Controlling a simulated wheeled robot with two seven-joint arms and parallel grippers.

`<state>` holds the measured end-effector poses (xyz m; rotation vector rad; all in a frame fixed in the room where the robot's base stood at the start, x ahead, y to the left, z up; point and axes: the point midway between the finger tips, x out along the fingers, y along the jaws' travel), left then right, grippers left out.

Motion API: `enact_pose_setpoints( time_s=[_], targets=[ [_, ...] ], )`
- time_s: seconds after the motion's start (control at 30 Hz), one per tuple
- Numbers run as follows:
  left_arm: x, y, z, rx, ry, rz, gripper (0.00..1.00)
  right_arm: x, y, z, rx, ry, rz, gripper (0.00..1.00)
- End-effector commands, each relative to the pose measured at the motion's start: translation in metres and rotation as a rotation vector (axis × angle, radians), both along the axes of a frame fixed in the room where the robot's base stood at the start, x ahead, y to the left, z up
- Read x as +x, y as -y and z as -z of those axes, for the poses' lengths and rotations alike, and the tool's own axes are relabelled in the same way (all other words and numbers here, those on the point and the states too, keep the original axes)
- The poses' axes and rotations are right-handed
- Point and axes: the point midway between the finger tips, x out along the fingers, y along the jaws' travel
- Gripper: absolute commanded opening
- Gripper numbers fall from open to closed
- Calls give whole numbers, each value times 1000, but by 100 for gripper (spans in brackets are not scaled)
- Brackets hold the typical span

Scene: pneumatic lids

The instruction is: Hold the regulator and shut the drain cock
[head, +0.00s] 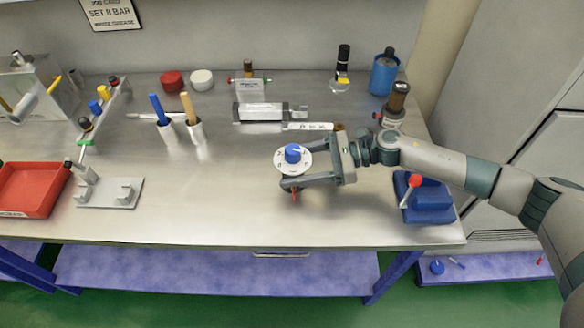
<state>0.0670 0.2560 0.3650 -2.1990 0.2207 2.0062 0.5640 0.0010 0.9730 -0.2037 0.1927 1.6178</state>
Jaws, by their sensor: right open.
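A round white dial with a blue knob (292,154), which looks like the regulator, is at the middle of the bench. A small red piece (294,193), perhaps the drain cock's handle, shows just below it at the near finger. My right gripper (288,170) reaches in from the right, with its fingers open about the dial. The body under the dial is hidden. My left gripper is out of view.
A silver cylinder (260,112) lies behind the dial. A blue block with a red-knobbed lever (428,202) is at right. Two cups (196,131) with handled tools, a grey plate (108,194) and a red tray (30,190) are at left. The front middle is clear.

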Motion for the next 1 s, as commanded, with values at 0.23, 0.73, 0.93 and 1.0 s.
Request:
enact_pose_setpoints(
  time_s=[0.23,0.73,0.93,1.0],
  targets=[
    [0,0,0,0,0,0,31,0,0,0,0,0,0,61],
    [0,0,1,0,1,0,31,0,0,0,1,1,0,22],
    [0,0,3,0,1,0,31,0,0,1,1,1,0,22],
    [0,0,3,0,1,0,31,0,0,1,1,1,0,22]
  ],
)
